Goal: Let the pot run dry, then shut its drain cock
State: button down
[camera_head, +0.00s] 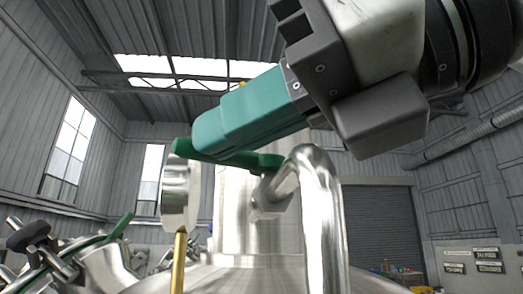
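The drain cock has a green lever (268,161) lying nearly level and a round steel outlet flange (177,195) at its left. An amber stream (179,263) runs straight down below the flange to the picture's lower edge. My gripper (205,133) comes from the upper right, its teal fingers at the lever's left part, overlapping it. I cannot tell whether they touch or grip it, as the fingers show side-on. The steel pot (238,215) stands behind, partly covered by the cock; its inside is hidden.
A bent steel pipe (318,210) rises close in front, right of the cock. At lower left are steel fittings with a dark knob (28,236) and another green handle (120,226). A grey shutter door (372,228) and wall signs (487,254) are far back.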

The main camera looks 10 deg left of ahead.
jog(key=shift+a, duration=0.25)
dwell(0.4)
